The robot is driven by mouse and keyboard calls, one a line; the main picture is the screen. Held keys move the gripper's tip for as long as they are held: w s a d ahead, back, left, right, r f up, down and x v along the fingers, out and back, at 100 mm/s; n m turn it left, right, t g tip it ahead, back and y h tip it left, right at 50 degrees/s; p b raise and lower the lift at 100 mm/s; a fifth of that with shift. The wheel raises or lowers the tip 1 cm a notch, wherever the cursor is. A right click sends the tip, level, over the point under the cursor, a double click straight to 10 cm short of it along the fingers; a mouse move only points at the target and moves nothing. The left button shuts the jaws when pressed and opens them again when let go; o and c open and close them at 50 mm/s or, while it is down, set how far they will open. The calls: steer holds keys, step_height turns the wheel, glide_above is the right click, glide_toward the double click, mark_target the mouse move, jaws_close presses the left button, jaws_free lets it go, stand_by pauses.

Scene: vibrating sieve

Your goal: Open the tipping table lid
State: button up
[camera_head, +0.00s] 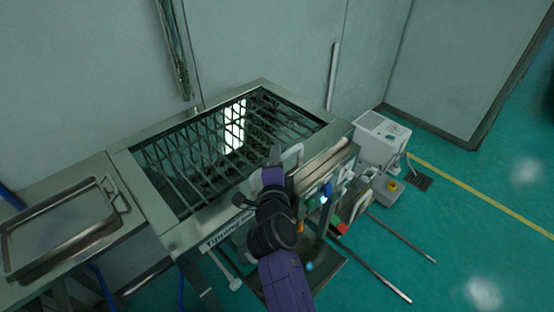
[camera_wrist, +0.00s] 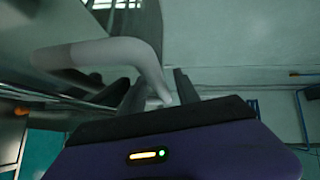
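The tipping table (camera_head: 183,232) has a metal frame with its name lettered on the front edge. Its lid (camera_head: 225,145) is a dark, reflective pane lying flat over a metal grid; it looks closed. A pale bent handle (camera_head: 293,156) stands at the table's right front corner. In the wrist view, the handle (camera_wrist: 125,50) runs across from the left and bends down between my fingers. My gripper (camera_head: 274,160) is at the handle, and in the wrist view my gripper (camera_wrist: 160,88) has its fingers apart on either side of the handle's end. Firm contact is not visible.
A metal tray (camera_head: 62,235) sits on a bench at the left. Metal bars (camera_head: 372,268) lie low at the right. The green floor farther right is clear.

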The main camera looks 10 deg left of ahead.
jaws_close()
steer(key=shift+f, duration=0.1)
stand_by(1.2)
